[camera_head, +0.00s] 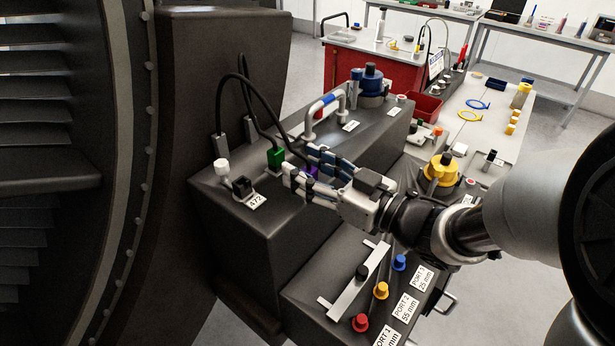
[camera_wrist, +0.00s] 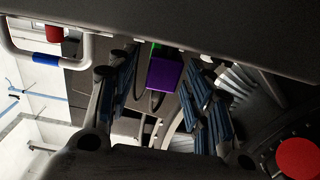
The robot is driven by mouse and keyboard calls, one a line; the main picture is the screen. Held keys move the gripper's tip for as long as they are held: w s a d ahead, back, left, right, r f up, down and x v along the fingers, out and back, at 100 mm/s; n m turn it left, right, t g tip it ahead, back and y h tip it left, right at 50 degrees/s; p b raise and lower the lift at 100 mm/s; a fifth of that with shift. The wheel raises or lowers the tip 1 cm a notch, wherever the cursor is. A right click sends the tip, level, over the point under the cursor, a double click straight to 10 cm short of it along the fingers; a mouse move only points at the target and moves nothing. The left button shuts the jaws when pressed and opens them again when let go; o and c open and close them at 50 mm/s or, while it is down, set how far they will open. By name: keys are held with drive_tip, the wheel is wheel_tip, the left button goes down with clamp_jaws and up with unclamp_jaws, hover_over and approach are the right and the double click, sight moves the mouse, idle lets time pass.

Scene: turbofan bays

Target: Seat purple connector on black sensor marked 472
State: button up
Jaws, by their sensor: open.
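The purple connector (camera_head: 311,171) is on the dark housing top, partly hidden by my fingers. In the wrist view the purple connector (camera_wrist: 165,74) lies between my two fingers, with a gap to each side. My gripper (camera_head: 299,163) is open around it; its blue-padded fingers also show in the wrist view (camera_wrist: 162,85). The black sensor (camera_head: 242,187) stands near the housing's left front edge, with a white label 472 (camera_head: 257,201) beside it. It is to the left of my gripper, and no connector shows on it.
A green connector (camera_head: 275,157) on a black cable stands close to my fingers. Black cables loop above. A white knob (camera_head: 221,166) is behind the sensor. A grey handle with a blue band (camera_head: 325,105) rises behind my gripper. A lower box (camera_head: 345,310) carries coloured ports.

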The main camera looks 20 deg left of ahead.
drive_tip(key=shift+a, duration=0.1)
drive_tip(key=shift+c, duration=0.2)
clamp_jaws()
idle(0.4)
